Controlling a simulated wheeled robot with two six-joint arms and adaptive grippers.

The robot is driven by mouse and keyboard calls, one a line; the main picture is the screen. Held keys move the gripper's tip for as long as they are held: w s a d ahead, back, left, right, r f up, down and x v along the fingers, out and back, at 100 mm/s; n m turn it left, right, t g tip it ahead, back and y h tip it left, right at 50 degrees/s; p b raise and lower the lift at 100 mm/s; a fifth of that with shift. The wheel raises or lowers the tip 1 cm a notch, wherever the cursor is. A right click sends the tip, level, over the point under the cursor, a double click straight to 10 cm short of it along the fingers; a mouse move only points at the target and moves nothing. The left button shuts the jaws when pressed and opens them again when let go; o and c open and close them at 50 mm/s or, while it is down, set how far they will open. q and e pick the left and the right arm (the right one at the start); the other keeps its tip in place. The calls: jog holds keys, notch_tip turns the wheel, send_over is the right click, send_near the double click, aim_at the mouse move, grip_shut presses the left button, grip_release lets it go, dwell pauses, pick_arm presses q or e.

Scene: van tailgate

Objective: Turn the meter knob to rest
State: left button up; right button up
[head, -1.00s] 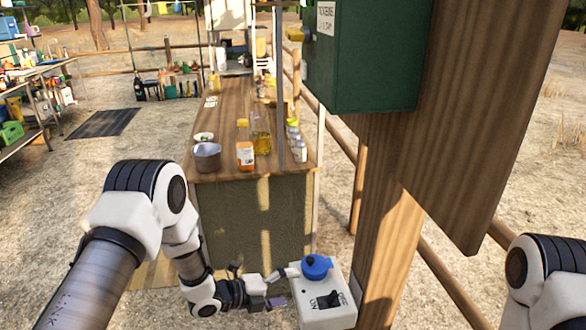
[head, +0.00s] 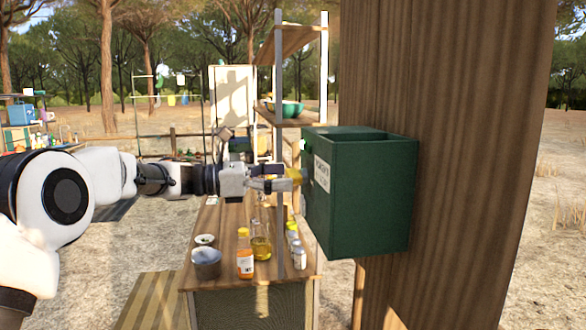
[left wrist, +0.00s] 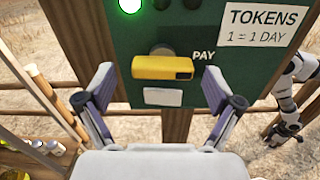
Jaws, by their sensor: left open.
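The meter is a dark green box (head: 362,190) on a wooden post. Its yellow knob (head: 295,176) sticks out of the left face. In the left wrist view the knob (left wrist: 163,67) is a bar lying level, its dark-marked right end towards the word PAY. My left gripper (head: 285,178) is at the knob; in the left wrist view its open fingers (left wrist: 158,88) stand on either side, apart from it. In the left wrist view a white and black arm (left wrist: 288,105), likely my right one, shows at the right; its jaws are too small to read.
A green lamp (left wrist: 130,5) is lit above the knob, and a TOKENS sign (left wrist: 262,20) is at its right. A wooden counter (head: 222,268) with bottles and a pot stands behind and below. A shelf post (head: 279,110) rises behind my gripper.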

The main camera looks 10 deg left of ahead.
pick_arm(q)
jog(key=shift+s+p+x, duration=0.25)
jog(key=shift+p+x, duration=0.05)
jog(key=shift+x, duration=0.95)
jog(key=shift+r, duration=0.1)
pick_arm(e)
jog(key=shift+s+r, duration=0.1)
jog(key=shift+r, duration=0.45)
pick_arm(q)
jog(key=shift+w, duration=0.1)
jog(key=c, duration=1.2)
jog(key=shift+o, duration=0.2)
